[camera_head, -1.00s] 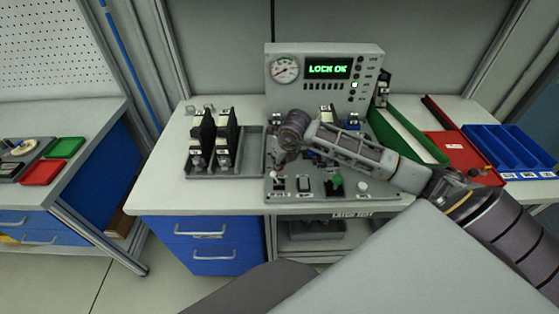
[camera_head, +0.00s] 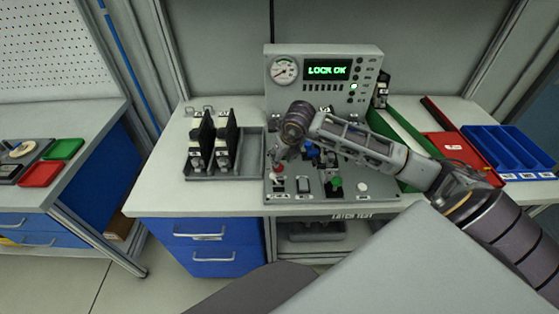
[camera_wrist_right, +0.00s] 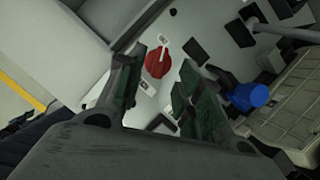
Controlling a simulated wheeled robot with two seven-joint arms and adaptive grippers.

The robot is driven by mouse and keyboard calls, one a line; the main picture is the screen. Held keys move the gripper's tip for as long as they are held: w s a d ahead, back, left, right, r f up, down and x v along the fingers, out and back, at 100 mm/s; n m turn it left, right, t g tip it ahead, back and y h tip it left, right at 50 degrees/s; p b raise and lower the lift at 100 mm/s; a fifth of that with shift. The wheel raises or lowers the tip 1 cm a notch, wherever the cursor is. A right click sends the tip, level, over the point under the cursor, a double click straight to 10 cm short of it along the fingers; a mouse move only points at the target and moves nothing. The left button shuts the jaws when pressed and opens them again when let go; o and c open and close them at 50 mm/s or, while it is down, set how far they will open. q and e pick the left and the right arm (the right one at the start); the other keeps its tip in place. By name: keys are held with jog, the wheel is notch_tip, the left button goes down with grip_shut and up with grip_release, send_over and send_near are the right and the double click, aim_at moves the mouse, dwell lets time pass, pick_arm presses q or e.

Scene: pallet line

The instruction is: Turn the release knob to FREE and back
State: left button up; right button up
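The red release knob (camera_wrist_right: 158,62) sits on the grey panel in the right wrist view, with small white labels above and below it. A small red part that looks like it shows at the panel's left side in the head view (camera_head: 277,169). My right gripper (camera_wrist_right: 160,85) is open, its two dark green-padded fingers apart. The knob lies just beyond the gap between the fingertips, and nothing is held. In the head view my right gripper (camera_head: 284,152) hangs over the panel's left part. My left gripper is out of view. The console display (camera_head: 328,70) reads LOCK OK.
A blue knob (camera_wrist_right: 258,95) lies right of the fingers. A green button (camera_head: 336,182) and switches sit on the panel front. A grey tray (camera_head: 205,176) with black-backed parts stands left. Red (camera_head: 455,147) and blue bins (camera_head: 510,152) stand right.

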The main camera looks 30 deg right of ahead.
jog(key=v, duration=0.7)
jog(key=shift+s+r, duration=0.2)
jog(key=shift+r, duration=0.05)
dwell(0.5)
